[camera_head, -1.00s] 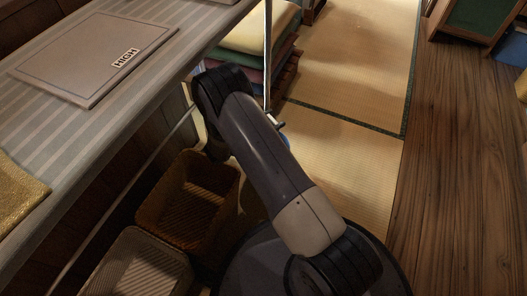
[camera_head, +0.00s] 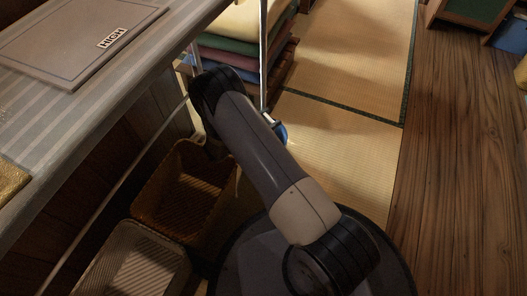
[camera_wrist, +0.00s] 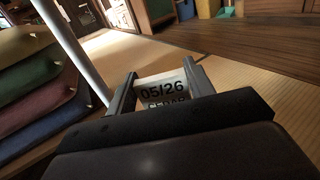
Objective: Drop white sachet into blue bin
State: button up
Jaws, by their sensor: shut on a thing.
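The white sachet (camera_wrist: 162,92), printed "05/26" with a partly hidden word below, is between the fingers of my gripper (camera_wrist: 160,80) in the wrist view. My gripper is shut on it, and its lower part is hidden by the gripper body. A blue bin (camera_head: 511,37) stands on the wood floor at the far right edge, partly cut off. In the wrist view a blue container (camera_wrist: 186,10) shows at the top, far beyond the sachet, beside yellow and green ones.
A striped counter (camera_head: 60,120) with a grey "HIGH" board (camera_head: 75,42) is at left. A brown basket (camera_head: 184,195) and pale basket (camera_head: 130,262) stand below it. Folded cushions (camera_head: 232,45) and a metal pole (camera_head: 263,60) stand ahead. Tatami (camera_head: 345,60) and wood floor (camera_head: 455,170) are clear.

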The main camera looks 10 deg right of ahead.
jog(key=o, duration=1)
jog(key=shift+o, duration=0.2)
jog(key=shift+a, duration=0.1)
jog(key=p+v, duration=0.2)
jog(key=v, duration=0.8)
jog(key=shift+a+p, duration=0.3)
jog(key=shift+p, duration=0.1)
jog(key=shift+s, duration=0.15)
